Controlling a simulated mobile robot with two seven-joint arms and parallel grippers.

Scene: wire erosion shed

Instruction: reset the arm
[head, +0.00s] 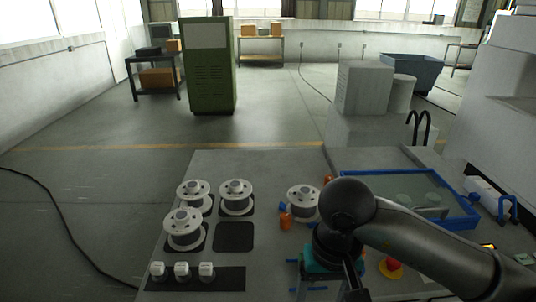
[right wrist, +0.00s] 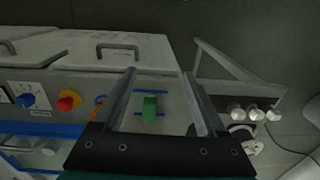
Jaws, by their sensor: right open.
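My right arm enters the head view from the right, and its gripper (head: 350,285) points down over the front of the grey table (head: 205,275). The gripper is partly hidden by its own wrist and cut by the frame's bottom. In the right wrist view its two fingers (right wrist: 161,74) stand wide apart with nothing held between them. A small green block (right wrist: 149,108) shows beyond and between the fingers, near blue marking lines; it looks apart from them. My left arm and gripper do not show.
White wire spools (head: 184,231) stand on the table's left, beside an empty black pad (head: 233,237). Another spool (head: 303,198) stands near my right arm. Three white-capped pieces (head: 181,270) line the front left. A blue-rimmed tray (head: 455,222) and red button (head: 390,266) are on the right.

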